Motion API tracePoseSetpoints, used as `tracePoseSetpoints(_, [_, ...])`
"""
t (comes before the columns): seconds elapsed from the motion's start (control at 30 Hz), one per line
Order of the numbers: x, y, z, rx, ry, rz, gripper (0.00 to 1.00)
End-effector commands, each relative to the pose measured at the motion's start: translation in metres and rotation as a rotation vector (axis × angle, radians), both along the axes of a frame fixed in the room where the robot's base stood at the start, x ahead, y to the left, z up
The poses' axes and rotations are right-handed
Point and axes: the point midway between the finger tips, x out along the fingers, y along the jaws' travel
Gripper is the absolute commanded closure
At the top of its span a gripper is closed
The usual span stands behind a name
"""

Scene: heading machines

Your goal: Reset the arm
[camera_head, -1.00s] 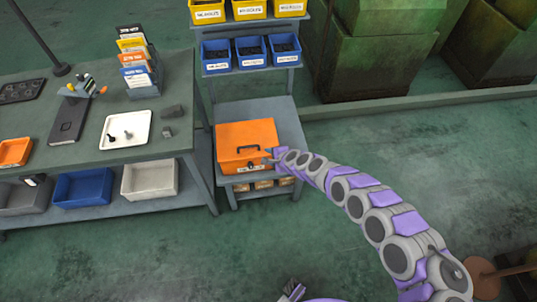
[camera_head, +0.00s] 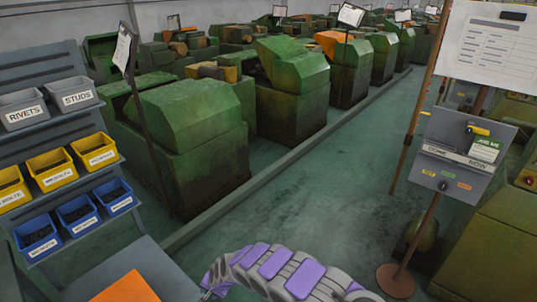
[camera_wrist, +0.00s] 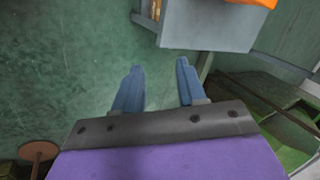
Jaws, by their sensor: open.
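My gripper (camera_wrist: 158,85) shows in the wrist view with its two blue-grey fingers apart and nothing between them. Green floor lies beyond the fingertips. In the head view my purple and grey arm arches along the bottom edge, right of the orange box (camera_head: 127,288); the gripper itself is not clearly visible there. The box is cut off by the bottom left of that view. In the wrist view an orange edge (camera_wrist: 262,3) shows at the top, above a grey shelf unit (camera_wrist: 205,25).
A rack of labelled bins (camera_head: 60,170) stands at left. Green machines (camera_head: 190,140) line the aisle behind a low kerb. A stand with a grey sign panel (camera_head: 462,150) and round brown base (camera_head: 395,281) stands at right. Open floor (camera_head: 320,200) lies between.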

Motion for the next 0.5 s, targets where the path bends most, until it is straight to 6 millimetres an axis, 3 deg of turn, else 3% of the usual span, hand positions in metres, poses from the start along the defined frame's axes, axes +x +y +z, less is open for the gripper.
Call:
tracePoseSetpoints(0.1, [0.030, -0.055, 0.017, -0.128, -0.039, 0.013, 0.60])
tracePoseSetpoints(0.3, [0.063, -0.148, 0.064, -0.306, -0.066, 0.015, 0.60])
tracePoseSetpoints(0.5, [0.071, -0.236, 0.127, -0.441, -0.060, -0.008, 0.60])
